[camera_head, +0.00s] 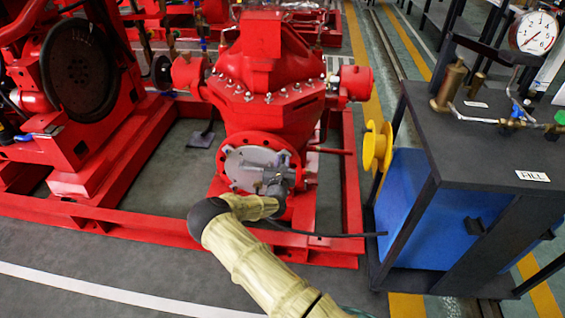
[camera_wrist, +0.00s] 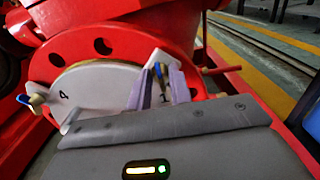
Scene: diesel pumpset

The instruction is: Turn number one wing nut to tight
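A pale round cover plate (camera_head: 245,168) sits on the red flange at the front of the red pump. In the wrist view the plate (camera_wrist: 95,88) carries a label "4" and, between my fingers, what looks like a "1". The number one wing nut (camera_wrist: 162,76), brass with a blue part, stands between the two pale purple fingers of my gripper (camera_wrist: 158,80). Gaps seem to show beside it, so the fingers look open around it. Another brass and blue wing nut (camera_wrist: 36,100) is at the plate's left edge. In the head view my gripper (camera_head: 275,180) covers the plate's right side.
The red flange (camera_wrist: 95,40) with its holes surrounds the plate. A red base frame (camera_head: 350,190) runs around the pump. To the right stand a yellow wheel (camera_head: 376,148) and a dark bench (camera_head: 480,150) with a blue tank (camera_head: 405,190). The grey floor at the front left is clear.

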